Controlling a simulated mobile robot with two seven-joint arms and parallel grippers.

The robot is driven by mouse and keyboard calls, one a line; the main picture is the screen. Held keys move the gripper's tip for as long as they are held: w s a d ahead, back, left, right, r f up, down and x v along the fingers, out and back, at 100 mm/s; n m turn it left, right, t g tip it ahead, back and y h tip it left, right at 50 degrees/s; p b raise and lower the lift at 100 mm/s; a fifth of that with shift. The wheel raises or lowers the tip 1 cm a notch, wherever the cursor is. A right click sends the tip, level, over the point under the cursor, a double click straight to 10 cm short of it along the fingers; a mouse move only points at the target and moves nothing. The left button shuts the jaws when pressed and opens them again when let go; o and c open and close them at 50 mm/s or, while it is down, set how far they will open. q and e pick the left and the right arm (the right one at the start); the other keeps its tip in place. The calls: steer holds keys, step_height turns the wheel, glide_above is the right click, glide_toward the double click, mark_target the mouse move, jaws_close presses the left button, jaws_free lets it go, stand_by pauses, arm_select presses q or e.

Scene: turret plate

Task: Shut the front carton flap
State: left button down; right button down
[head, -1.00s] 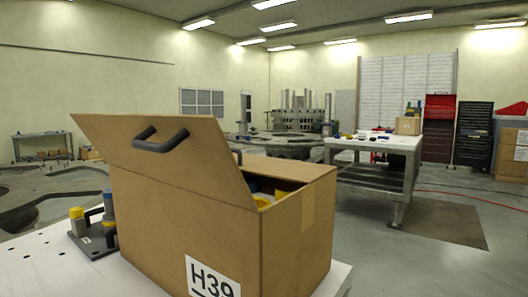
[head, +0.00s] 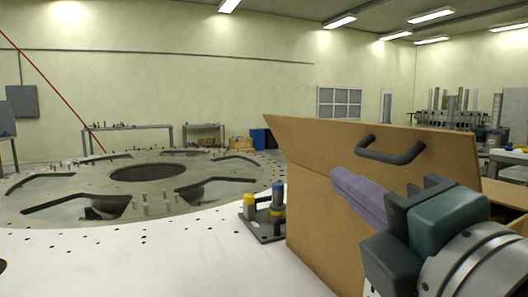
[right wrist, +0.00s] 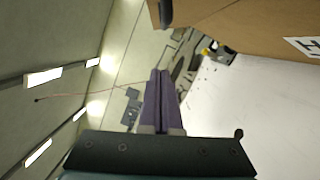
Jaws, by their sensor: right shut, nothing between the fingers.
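The brown carton (head: 312,225) stands on the white table at the right of the head view. Its front flap (head: 310,140) is up and tilted outward, with a dark handle (head: 392,156) on its face. My right gripper (head: 342,182) has its purple fingers together with nothing between them, in front of the carton and below the handle in the picture. In the right wrist view the shut fingers (right wrist: 160,74) point up the picture, apart from the carton (right wrist: 255,25) at the top right. A dark piece of the handle (right wrist: 165,12) shows at the top edge. My left gripper is not in view.
A fixture with yellow and blue-grey posts (head: 264,215) stands on the white table just left of the carton. The large round turret plate (head: 60,210) lies further left. The white tabletop (head: 180,262) in front is clear.

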mark_target(380, 159)
steer(key=shift+w+d+r+p, duration=0.25)
steer(key=shift+w+d, duration=0.1)
steer(key=shift+d, duration=0.2)
steer(key=shift+w+d+r+p, duration=0.2)
steer(key=shift+w+d, duration=0.15)
steer(key=shift+d, duration=0.25)
steer(key=shift+w+d+r+p, duration=0.25)
steer(key=shift+w+d, duration=0.1)
steer(key=shift+d, duration=0.2)
steer(key=shift+d+r+m+p, duration=0.25)
steer(key=shift+r+m+p, duration=0.15)
steer(key=shift+p, duration=0.15)
steer(key=shift+w, duration=0.1)
